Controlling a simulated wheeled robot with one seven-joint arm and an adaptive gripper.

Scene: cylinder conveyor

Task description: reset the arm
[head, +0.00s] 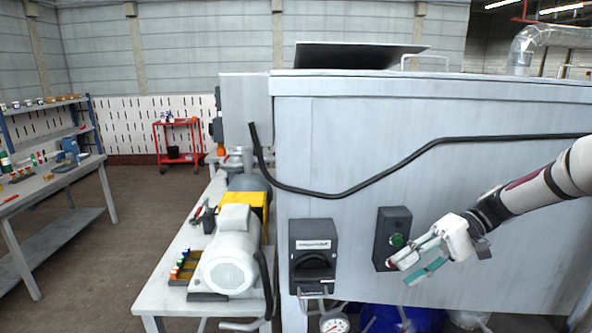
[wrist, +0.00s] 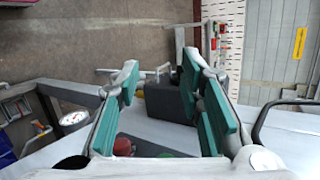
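My gripper (head: 402,272) is at the end of my arm, which reaches in from the right in the head view. It is in front of the lower part of a dark control box (head: 393,221) with a green button (head: 397,240). In the wrist view my gripper (wrist: 160,78) has its two teal-padded fingers spread well apart, with nothing held between them. A red button (wrist: 122,146) shows near the base of the fingers there. I cannot tell whether the gripper touches the box.
A grey machine cabinet (head: 330,115) fills the right, with a black cable (head: 380,178) across it. A black switch box (head: 313,240) is left of my gripper. A bench holds a white motor (head: 230,262). Open floor (head: 130,215) lies farther left.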

